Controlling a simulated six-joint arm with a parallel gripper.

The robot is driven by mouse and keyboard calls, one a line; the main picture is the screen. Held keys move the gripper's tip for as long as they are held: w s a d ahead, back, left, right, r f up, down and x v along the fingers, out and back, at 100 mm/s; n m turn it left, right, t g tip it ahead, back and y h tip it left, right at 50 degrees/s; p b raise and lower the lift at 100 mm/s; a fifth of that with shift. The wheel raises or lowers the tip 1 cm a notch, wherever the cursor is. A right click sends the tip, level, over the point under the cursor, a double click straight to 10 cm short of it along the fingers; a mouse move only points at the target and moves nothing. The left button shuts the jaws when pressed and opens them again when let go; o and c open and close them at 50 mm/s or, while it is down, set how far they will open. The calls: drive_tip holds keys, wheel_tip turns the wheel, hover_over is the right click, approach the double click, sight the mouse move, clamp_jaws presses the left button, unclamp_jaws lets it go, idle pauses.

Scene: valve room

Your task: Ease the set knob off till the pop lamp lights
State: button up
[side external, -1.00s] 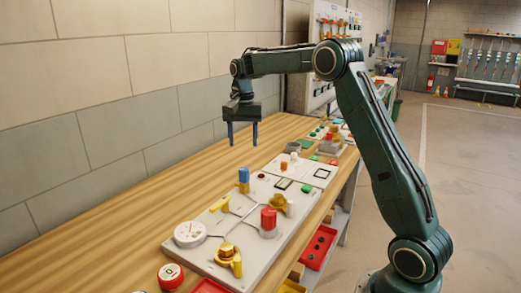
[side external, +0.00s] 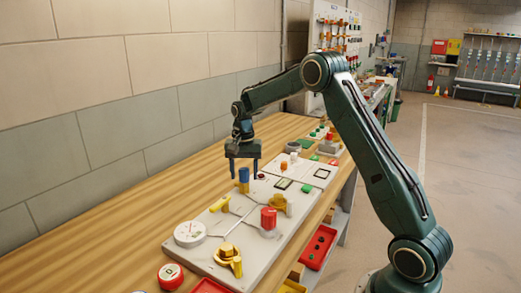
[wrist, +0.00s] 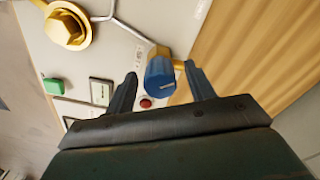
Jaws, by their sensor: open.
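The set knob appears to be the blue knob (side external: 244,175) with a white pointer line, on a yellow stem at the far edge of the panel (side external: 215,240). In the wrist view the blue knob (wrist: 160,78) lies between my fingers, with gaps on both sides. My gripper (side external: 243,174) points down over it, open and empty; it also shows in the wrist view (wrist: 161,70). A small dark red dome (wrist: 146,102), likely the pop lamp, sits beside the knob and looks unlit. Whether the fingertips reach down past the knob's top is hard to tell.
A white gauge (side external: 190,233), a red knob (side external: 269,218), yellow fittings (side external: 228,259) and a green block (wrist: 53,87) stand on the panels. A red round item (side external: 171,276) lies near the front. The wooden bench (side external: 110,240) left of the panel is clear.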

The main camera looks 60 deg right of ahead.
drive_tip(key=shift+c, duration=0.2)
drive_tip(key=c, duration=0.9)
drive_tip(key=shift+c, duration=0.2)
drive_tip(key=shift+n, duration=0.9)
drive_tip(key=o, duration=1)
drive_tip(key=shift+r, duration=0.15)
